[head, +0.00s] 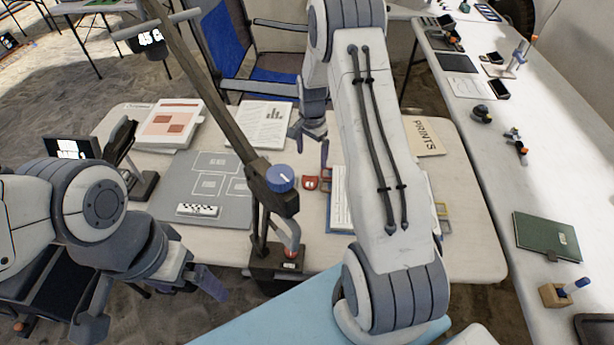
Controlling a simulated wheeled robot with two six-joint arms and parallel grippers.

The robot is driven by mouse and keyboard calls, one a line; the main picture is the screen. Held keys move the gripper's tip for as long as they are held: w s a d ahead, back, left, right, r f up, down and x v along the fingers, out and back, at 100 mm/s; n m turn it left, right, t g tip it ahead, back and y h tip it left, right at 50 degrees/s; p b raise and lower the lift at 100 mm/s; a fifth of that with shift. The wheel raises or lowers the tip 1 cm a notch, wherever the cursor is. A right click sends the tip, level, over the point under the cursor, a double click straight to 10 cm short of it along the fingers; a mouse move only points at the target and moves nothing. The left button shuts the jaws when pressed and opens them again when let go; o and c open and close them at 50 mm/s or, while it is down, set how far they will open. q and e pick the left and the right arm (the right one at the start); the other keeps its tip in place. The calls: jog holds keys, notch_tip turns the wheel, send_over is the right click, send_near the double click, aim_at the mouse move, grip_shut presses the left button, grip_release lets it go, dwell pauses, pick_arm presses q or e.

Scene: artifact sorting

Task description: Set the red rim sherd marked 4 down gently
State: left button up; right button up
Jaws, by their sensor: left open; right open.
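A small red sherd (310,183) with a pale mark lies on the white table, just right of the blue lamp knob; the mark is too small to read. More red and dark colour shows right beside it, partly hidden by my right arm. My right gripper (310,150) is open and empty, its fingers pointing down above and behind the sherd, apart from it. My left gripper (150,308) is open and empty at the front left, off the table's near edge and far from the sherd.
A lamp stand with a blue knob (280,178) rises close left of the sherd. A grey mat (213,215) with outlined boxes and a scale bar lies left. A chart sheet (262,125) and a PRINTS folder (424,136) lie behind. My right arm hides much of the table's right part.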

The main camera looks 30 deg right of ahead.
jog(key=m+p, duration=0.2)
jog(key=m, duration=0.4)
jog(key=m+p, duration=0.3)
jog(key=m, duration=0.4)
send_over(312, 182)
jog(key=f, duration=0.6)
jog(key=shift+s+a, duration=0.2)
jog(key=f, duration=0.1)
jog(key=f+p, duration=0.1)
jog(key=f, duration=0.1)
jog(key=shift+w+d+f, duration=0.15)
jog(key=shift+d+f, duration=0.1)
jog(key=shift+f, duration=0.1)
jog(key=shift+f+p, duration=0.35)
jog(key=shift+f, duration=0.35)
jog(key=c, duration=1.4)
jog(key=shift+r, duration=0.15)
